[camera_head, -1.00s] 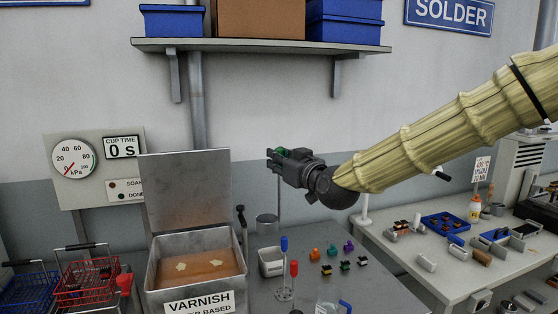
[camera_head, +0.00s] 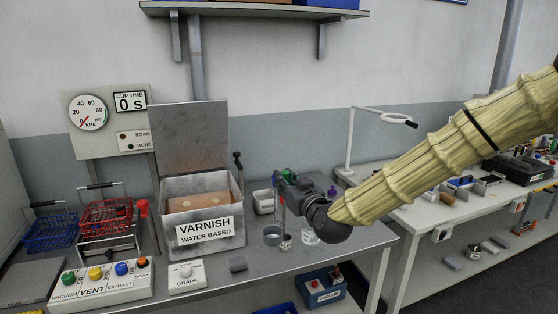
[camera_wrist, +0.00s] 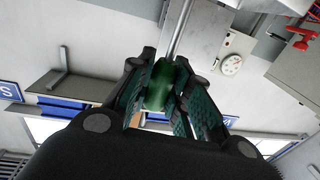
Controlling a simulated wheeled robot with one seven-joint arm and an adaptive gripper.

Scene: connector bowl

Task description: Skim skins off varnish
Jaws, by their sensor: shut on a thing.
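The varnish tank (camera_head: 164,222) stands open on the bench with its lid raised. Brown varnish (camera_head: 203,192) fills it, with two pale skin patches (camera_head: 187,204) on the surface. My gripper (camera_head: 281,178) is to the right of the tank and shut on the green handle of a tool; the green handle (camera_wrist: 160,85) also shows between the fingers in the wrist view. A thin rod hangs from the handle to a grey cup (camera_head: 272,236), which is over the bench and outside the tank. Whether the cup touches anything I cannot tell.
Wire baskets (camera_head: 104,218) stand left of the tank. A button panel (camera_head: 101,284) and a grade box (camera_head: 187,277) are in front. A pale tray (camera_head: 264,200) is beyond the cup. The tool stand is mostly hidden behind my gripper. A magnifier lamp (camera_head: 350,150) rises at the right.

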